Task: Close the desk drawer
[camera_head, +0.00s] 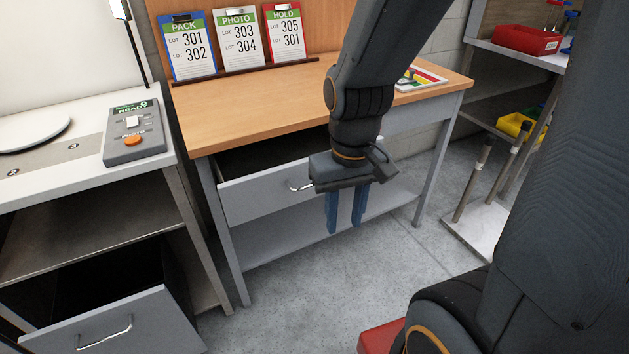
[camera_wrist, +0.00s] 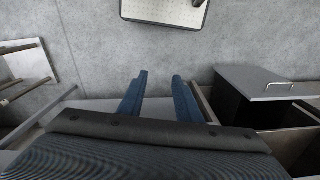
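The wooden-topped desk (camera_head: 250,108) has a grey drawer (camera_head: 262,195) pulled open. Its dark inside shows below the desktop, and a silver handle (camera_head: 298,187) is on its front. My gripper (camera_head: 345,218) hangs in front of the drawer's right part, fingers pointing down, and hides that end. The blue fingers are apart with nothing between them; they also show apart in the wrist view (camera_wrist: 158,95). I cannot tell whether the gripper touches the drawer front.
A second grey drawer (camera_head: 115,325) stands open under the white-topped bench (camera_head: 65,160) at left; it seems to show in the wrist view (camera_wrist: 265,85). A rack with upright poles (camera_head: 480,225) stands at right. Grey floor (camera_head: 320,285) before the desk is clear.

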